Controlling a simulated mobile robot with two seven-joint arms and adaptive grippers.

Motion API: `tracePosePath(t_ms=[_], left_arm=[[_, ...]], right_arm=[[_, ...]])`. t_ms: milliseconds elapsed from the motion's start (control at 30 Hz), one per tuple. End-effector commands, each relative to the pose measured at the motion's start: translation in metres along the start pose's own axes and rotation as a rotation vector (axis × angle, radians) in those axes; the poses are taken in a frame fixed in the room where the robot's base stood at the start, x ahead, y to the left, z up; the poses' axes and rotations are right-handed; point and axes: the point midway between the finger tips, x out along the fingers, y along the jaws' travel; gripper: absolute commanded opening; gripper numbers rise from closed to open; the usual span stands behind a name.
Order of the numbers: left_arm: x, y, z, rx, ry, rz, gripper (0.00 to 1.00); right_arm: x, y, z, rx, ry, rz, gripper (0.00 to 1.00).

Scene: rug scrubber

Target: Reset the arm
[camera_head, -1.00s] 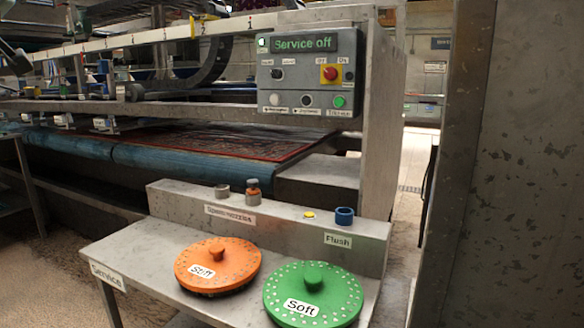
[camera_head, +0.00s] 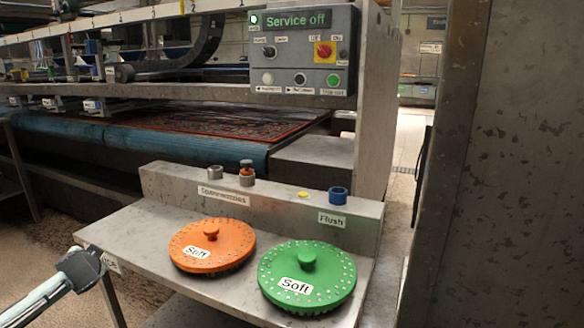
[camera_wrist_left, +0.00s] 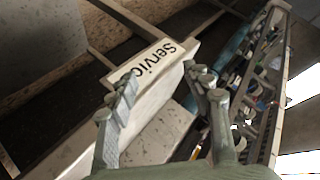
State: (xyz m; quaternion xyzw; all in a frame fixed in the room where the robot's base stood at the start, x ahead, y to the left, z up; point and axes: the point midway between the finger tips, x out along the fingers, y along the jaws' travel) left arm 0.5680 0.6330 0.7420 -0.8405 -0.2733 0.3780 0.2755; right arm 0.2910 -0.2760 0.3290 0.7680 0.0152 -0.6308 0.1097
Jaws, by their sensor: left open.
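My left gripper (camera_head: 82,266) comes in at the lower left in the head view, just beyond the left end of the service table (camera_head: 135,238). In the left wrist view, the two fingers of my left gripper (camera_wrist_left: 163,82) are spread apart with nothing between them. The table's edge with its "Service" label (camera_wrist_left: 152,60) shows beyond the fingertips. A control panel (camera_head: 300,70) stands at the back, reading "Service off", with a red knob (camera_head: 325,51) on a yellow plate and a green button (camera_head: 333,80). My right gripper is not in view.
An orange "Stiff" brush disc (camera_head: 228,238) and a green "Soft" disc (camera_head: 335,268) lie on the table. Small nozzles (camera_head: 247,172) and a blue ring (camera_head: 338,195) stand on its raised back ledge. A patterned rug (camera_head: 220,120) lies behind. A metal post (camera_head: 500,170) closes the right.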

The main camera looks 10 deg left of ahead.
Motion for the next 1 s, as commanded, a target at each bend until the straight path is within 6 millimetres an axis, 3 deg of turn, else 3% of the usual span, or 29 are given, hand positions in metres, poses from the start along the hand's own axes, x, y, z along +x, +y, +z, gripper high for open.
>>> tracePosePath(t_ms=[33,200,533,600,767,867,1000], left_arm=[[0.009,0.018,0.039,0.092,-0.044,0.021,0.5],[0.023,0.058,0.144,0.355,-0.142,0.088,0.5],[0.015,0.09,0.299,0.704,-0.264,0.212,0.5],[0.003,0.126,0.308,0.635,-0.27,0.26,0.5],[-0.025,0.194,0.337,0.533,-0.305,0.356,0.5],[-0.051,0.245,0.353,0.458,-0.329,0.428,0.5],[-0.101,0.329,0.368,0.331,-0.368,0.547,0.5]], right_arm=[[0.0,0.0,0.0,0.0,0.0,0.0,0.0],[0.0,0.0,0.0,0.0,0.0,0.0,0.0],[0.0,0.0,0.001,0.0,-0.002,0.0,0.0],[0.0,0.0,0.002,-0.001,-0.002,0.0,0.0],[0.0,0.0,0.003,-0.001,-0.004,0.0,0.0],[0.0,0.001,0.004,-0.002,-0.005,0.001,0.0],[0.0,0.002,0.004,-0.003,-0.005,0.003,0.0]])
